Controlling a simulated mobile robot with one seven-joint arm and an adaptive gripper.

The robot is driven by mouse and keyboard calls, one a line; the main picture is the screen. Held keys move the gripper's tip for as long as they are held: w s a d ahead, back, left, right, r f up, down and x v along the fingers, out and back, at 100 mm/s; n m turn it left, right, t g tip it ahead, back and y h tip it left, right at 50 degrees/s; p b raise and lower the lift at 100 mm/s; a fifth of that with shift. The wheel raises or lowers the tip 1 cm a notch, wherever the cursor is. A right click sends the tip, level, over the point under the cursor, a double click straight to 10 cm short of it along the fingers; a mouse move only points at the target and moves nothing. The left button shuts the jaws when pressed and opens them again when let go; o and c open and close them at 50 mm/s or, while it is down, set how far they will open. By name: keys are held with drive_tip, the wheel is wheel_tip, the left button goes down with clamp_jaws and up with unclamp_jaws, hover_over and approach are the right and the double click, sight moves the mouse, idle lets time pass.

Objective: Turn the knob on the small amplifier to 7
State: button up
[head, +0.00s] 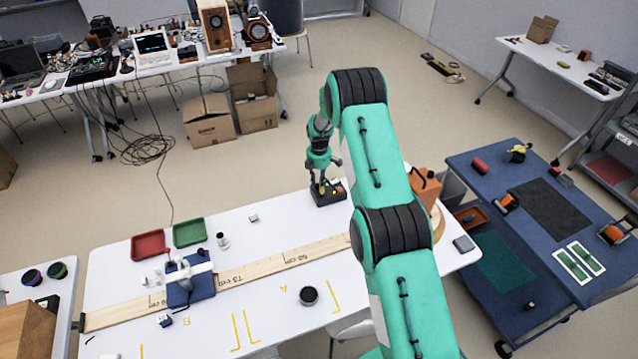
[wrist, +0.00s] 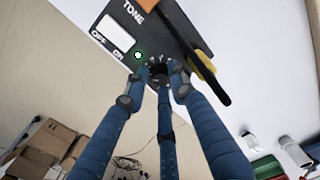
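The small amplifier (head: 328,195) is a dark box near the back edge of the white table in the head view. In the wrist view its black panel (wrist: 185,32) shows the word TONE, a white switch marked OFF and ON, and a lit green lamp. A dark round knob (wrist: 159,76) with marks around it sits near the panel's edge. My gripper (head: 323,186) is at the amplifier. In the wrist view the blue fingers of my gripper (wrist: 159,72) converge around the knob. The tips partly hide it, and I cannot tell whether they touch it. No pointer or number is readable.
A red tray (head: 148,246), a green tray (head: 189,232), a wooden ruler board (head: 262,266), a blue block-like device (head: 190,284) and a dark cup (head: 308,296) are on the table. An orange-brown case (head: 428,183) stands right of the amplifier, partly behind my arm.

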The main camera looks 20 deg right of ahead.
clamp_jaws()
